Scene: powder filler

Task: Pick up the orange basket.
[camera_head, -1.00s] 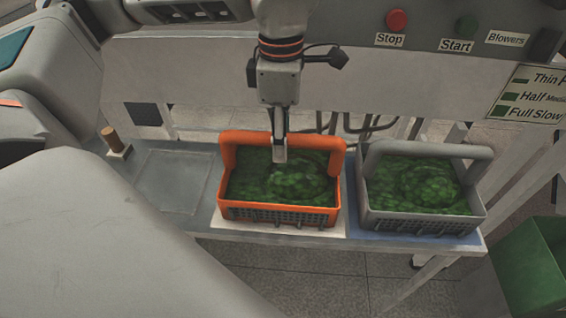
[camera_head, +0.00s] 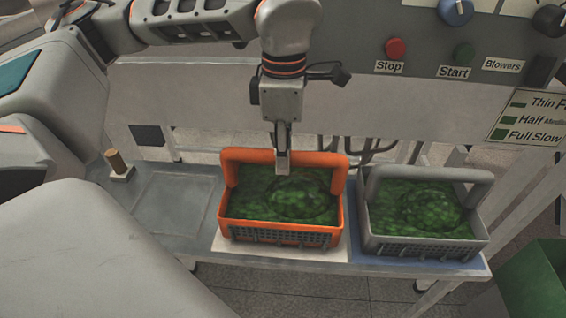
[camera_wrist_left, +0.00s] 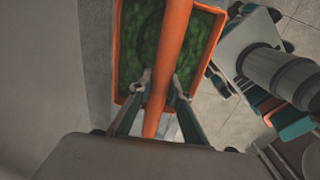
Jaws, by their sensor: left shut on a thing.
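The orange basket (camera_head: 278,228) stands upright on the bench in the head view, filled with green leafy stuff. Its handle (camera_head: 318,159) arches across the top toward the back. My left gripper (camera_head: 283,165) comes down from above and is shut on this handle. In the left wrist view, its two fingers (camera_wrist_left: 161,82) lie one on each side of the orange handle bar (camera_wrist_left: 173,45), with the green contents below. The basket appears to rest on a white patch of the bench. My right gripper is not in view.
A grey basket (camera_head: 423,246) with green contents stands close on the right, on a blue patch. The bench (camera_head: 175,205) is clear to the left, except for a small wooden-handled object (camera_head: 118,165). The machine panel (camera_head: 350,85) rises behind. A green bin (camera_head: 545,285) is at lower right.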

